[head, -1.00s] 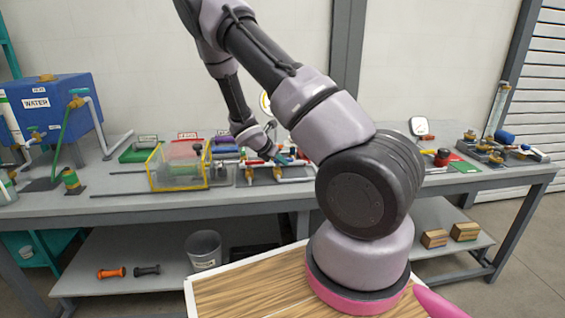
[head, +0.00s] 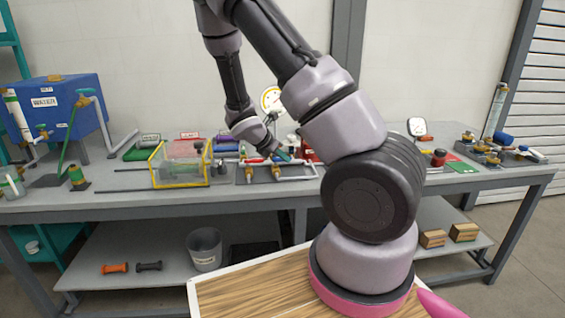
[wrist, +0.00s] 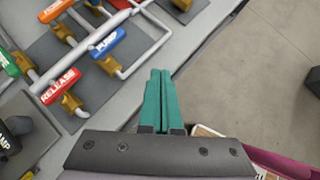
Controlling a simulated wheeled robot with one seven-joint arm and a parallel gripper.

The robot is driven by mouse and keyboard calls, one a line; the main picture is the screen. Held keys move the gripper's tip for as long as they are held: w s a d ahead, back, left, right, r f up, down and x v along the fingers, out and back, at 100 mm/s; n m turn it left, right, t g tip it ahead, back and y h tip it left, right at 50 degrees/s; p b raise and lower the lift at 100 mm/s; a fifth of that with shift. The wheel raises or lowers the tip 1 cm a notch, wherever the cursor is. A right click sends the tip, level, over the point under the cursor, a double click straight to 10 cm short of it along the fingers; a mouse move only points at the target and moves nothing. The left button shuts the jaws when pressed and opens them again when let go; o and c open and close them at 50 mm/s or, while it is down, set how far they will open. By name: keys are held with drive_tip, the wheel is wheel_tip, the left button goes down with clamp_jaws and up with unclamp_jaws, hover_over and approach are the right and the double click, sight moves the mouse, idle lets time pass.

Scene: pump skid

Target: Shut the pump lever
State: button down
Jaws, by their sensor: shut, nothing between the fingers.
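The pump lever (wrist: 107,43) is a blue handle marked PUMP on a brass valve, in the wrist view left of my fingers. It lies roughly parallel to the long white pipe and looks crosswise to its own short branch. I cannot tell its exact angle. My gripper (wrist: 161,72) has teal fingers closed together, empty, with a visible gap between their tips and the blue handle. In the head view my gripper (head: 284,155) is low over the valve plate at the bench's middle, and hides part of the valves there.
A red RELEASE lever (wrist: 60,87) is beside the pump lever, with orange (wrist: 55,10) and green (wrist: 8,62) handles further off. White pipes run between them. A yellow-edged clear box (head: 180,165) stands left of the valves and a round gauge (head: 271,98) behind. Bare bench and floor lie right in the wrist view.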

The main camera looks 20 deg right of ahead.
drive_tip(key=shift+s+a+r, duration=0.2)
drive_tip(key=shift+s+r, duration=0.55)
drive_tip(key=shift+r, duration=0.05)
